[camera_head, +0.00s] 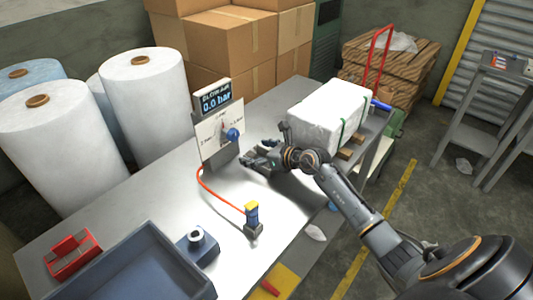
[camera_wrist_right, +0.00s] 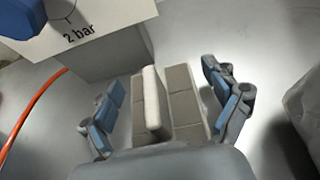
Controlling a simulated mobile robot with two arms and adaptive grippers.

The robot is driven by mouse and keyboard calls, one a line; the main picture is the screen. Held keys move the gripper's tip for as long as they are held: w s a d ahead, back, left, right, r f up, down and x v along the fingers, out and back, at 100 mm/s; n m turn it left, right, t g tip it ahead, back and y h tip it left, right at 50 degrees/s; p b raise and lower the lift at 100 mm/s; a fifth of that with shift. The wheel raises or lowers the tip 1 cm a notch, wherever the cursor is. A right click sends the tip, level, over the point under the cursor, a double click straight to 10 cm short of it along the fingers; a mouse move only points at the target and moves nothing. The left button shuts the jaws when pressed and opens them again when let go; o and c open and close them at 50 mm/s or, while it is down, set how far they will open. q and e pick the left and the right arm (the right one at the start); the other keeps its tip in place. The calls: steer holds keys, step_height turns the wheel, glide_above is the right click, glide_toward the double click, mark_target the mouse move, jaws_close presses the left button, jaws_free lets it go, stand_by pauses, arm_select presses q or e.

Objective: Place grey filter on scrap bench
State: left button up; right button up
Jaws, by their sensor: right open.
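A grey block with a raised white ridge (camera_wrist_right: 152,103), which looks like the grey filter, lies between the fingers of my right gripper in the right wrist view. My right gripper (camera_head: 258,157) is open over the grey metal bench (camera_head: 285,222), just right of the gauge stand. In the right wrist view its blue-padded fingers (camera_wrist_right: 168,100) stand on either side of the block, with gaps visible. In the head view the gripper hides the block. A small grey table (camera_head: 497,69) with items on it stands at the far right. I cannot tell which surface is the scrap bench. My left gripper is out of view.
The gauge stand (camera_head: 211,140) reads 0.0 bar. A red hose runs to a yellow-blue fitting (camera_head: 252,215). A white wrapped block (camera_head: 328,113) sits right of the gripper. A blue tray (camera_head: 141,262), a red block (camera_head: 72,252) and a small blue device (camera_head: 198,247) are at the near left.

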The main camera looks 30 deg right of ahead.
steer(key=b+v, duration=0.1)
steer(key=v, duration=1)
steer(key=shift+s+d+r, duration=0.1)
steer(key=shift+s+d, duration=0.05)
steer(key=shift+s, duration=0.15)
